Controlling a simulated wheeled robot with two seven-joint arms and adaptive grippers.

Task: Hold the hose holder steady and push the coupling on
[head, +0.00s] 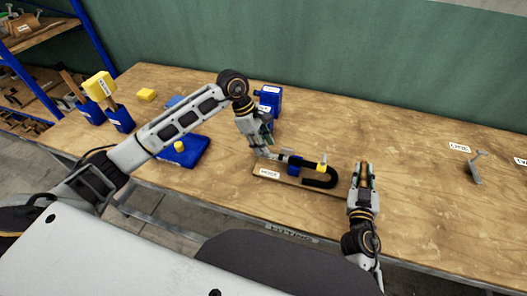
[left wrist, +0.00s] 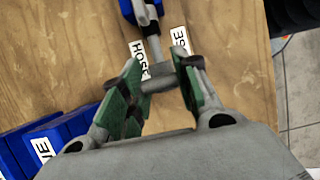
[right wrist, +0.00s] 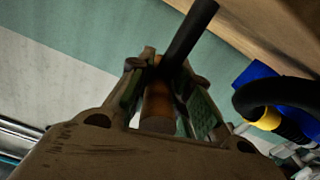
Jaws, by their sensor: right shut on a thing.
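The hose holder has a wooden base (head: 300,183), a blue block (head: 293,169) and a grey handle on its left end. The handle shows in the left wrist view (left wrist: 158,82). A black hose (head: 332,177) bends in a U on the holder, with a yellow ring (head: 322,167) on it. My left gripper (head: 268,152) is open at the handle, whose grey crossbar lies between its fingertips; contact is unclear. My right gripper (head: 364,166) is shut on a copper-brown cylinder with a black rod, apparently the coupling (right wrist: 157,103), just right of the hose and apart from it.
A blue box with a yellow knob (head: 190,153) stands left of the holder, and blue fixtures (head: 269,98) stand behind it. A grey press (head: 476,168) is at the right. The middle right of the table is clear.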

